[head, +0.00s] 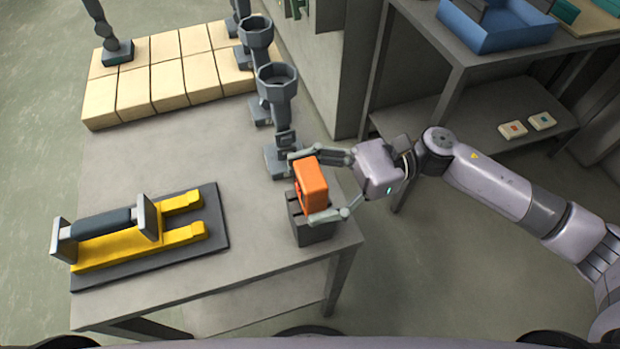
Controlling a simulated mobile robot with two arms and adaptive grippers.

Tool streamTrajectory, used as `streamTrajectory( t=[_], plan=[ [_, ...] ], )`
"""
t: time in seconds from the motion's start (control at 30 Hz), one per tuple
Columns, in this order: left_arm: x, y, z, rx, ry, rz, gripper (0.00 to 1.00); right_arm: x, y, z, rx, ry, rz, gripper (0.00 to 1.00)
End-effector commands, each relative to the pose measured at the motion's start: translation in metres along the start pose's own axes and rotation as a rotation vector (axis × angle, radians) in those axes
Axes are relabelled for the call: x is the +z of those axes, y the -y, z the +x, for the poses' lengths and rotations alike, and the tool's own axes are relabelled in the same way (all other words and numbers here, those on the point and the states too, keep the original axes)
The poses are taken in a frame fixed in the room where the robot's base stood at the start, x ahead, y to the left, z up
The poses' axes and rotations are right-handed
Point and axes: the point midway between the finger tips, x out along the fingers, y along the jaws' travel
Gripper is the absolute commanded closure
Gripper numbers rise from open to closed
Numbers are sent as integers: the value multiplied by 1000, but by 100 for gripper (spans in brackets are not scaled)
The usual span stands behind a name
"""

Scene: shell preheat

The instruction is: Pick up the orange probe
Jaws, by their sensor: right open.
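The orange probe (313,184) is a boxy orange block. It sits upright in a dark grey holder (314,232) near the right edge of the grey table. My right gripper (304,187) reaches in from the right and is open. One finger is on the far side of the probe and the other is on its near side, so the probe is between them. I cannot tell whether either finger touches it. The lower part of the probe is hidden in or behind the holder. My left gripper is not in view.
Grey stands with ring cups (277,76) stand in a row just behind the probe. A yellow fixture with a dark roller (137,240) lies on a dark plate at the left. Pale blocks (150,88) fill the back. A shelf with a blue bin (497,32) stands at the right.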

Motion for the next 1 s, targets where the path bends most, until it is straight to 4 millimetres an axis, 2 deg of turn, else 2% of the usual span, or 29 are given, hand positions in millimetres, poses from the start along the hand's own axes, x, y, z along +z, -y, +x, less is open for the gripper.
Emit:
streamTrajectory(
  t=[0.23, 1.0],
  plan=[
    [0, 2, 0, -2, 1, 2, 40, -1, 0, 2, 0, -1, -1, 25],
    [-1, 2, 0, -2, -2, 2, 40, -1, 0, 2, -1, -1, 0, 76]
  ],
)
